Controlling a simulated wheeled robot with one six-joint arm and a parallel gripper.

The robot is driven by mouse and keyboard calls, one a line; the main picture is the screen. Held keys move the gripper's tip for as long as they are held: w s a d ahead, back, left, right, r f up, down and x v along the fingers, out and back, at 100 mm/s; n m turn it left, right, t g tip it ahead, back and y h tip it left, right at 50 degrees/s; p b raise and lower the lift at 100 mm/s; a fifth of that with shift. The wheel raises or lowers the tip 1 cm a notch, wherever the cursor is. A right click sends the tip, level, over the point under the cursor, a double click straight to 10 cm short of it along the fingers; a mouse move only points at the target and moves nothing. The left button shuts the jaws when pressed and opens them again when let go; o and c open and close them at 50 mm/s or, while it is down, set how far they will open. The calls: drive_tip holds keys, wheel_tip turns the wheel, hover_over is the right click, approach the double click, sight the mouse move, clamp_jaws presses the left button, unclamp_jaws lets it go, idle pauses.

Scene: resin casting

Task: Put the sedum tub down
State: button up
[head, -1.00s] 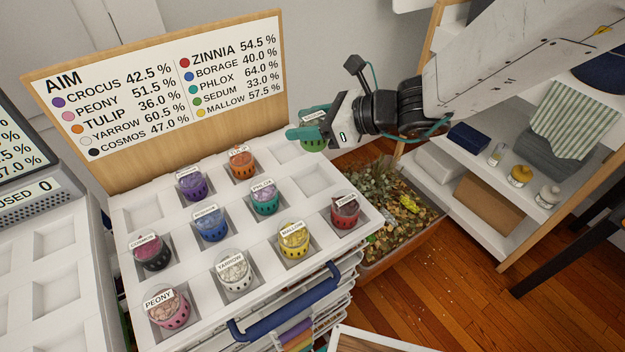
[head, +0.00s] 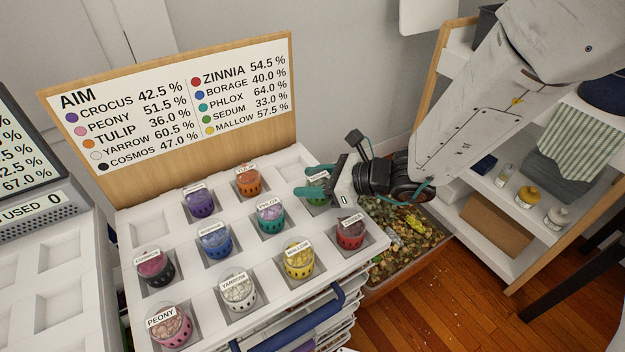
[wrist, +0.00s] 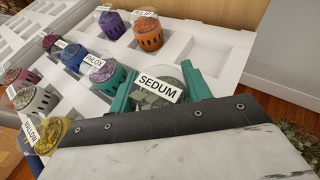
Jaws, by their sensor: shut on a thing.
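The sedum tub (wrist: 157,90) is a clear-topped tub with green contents and a SEDUM label. It is between the teal fingers of my gripper (wrist: 158,92) in the wrist view. In the head view the tub (head: 317,190) is at the back right of the white tray (head: 143,232), partly hidden by my gripper (head: 318,188). It is at or just above a recess there, right of the tulip tub (head: 248,181) and behind the zinnia-side red tub (head: 351,233). I cannot tell whether its base touches the recess floor.
The phlox tub (head: 270,216) stands close in front and left. Several other labelled tubs fill recesses, including yellow mallow (head: 299,260). A planter box of dried plant matter (head: 405,240) stands right of the tray. The AIM board (head: 180,110) rises behind.

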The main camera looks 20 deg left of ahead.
drive_tip(key=shift+f, duration=0.15)
drive_tip(key=shift+s+f, duration=0.1)
drive_tip(key=shift+f, duration=0.45)
drive_tip(key=o, duration=1)
drive_tip(key=shift+d+f, duration=0.1)
drive_tip(key=shift+s, duration=0.1)
drive_tip(key=shift+r, duration=0.45)
drive_tip(key=v, duration=1.2)
drive_tip(key=shift+r, duration=0.3)
